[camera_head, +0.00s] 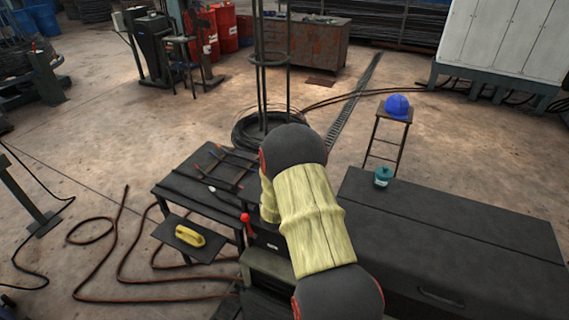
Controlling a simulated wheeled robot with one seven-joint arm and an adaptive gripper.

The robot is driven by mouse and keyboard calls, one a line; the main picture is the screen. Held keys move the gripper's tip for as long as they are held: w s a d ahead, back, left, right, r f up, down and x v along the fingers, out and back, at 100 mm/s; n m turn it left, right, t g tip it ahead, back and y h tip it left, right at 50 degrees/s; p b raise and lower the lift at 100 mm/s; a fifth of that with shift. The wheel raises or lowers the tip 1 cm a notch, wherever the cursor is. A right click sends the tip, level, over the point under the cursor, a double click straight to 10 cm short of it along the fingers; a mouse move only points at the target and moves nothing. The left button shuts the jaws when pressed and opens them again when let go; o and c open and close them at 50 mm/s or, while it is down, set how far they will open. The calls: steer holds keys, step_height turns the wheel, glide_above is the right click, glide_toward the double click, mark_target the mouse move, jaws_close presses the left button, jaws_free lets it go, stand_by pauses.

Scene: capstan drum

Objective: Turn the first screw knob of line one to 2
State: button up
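My arm (312,215), with black joints and a pale yellow sleeve, reaches from the bottom of the picture into the middle. My gripper does not show; the arm hides that area. No screw knob or line marking can be made out. A dark machine housing (268,240) with a small white label shows just left of the arm. A red ball-topped lever (246,219) stands at its left side. Part of this housing is hidden behind my arm.
A dark workbench (195,190) with tools stands left of my arm. A yellow object (189,236) lies on a lower shelf. A long dark cabinet (460,235) fills the right, with a teal container (382,177) on it. A stool (388,137) holds a blue helmet (397,106). Hoses (118,255) cross the left floor.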

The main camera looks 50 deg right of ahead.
steer(key=o, duration=1.2)
steer(key=shift+o, duration=0.4)
steer(key=v, duration=1.2)
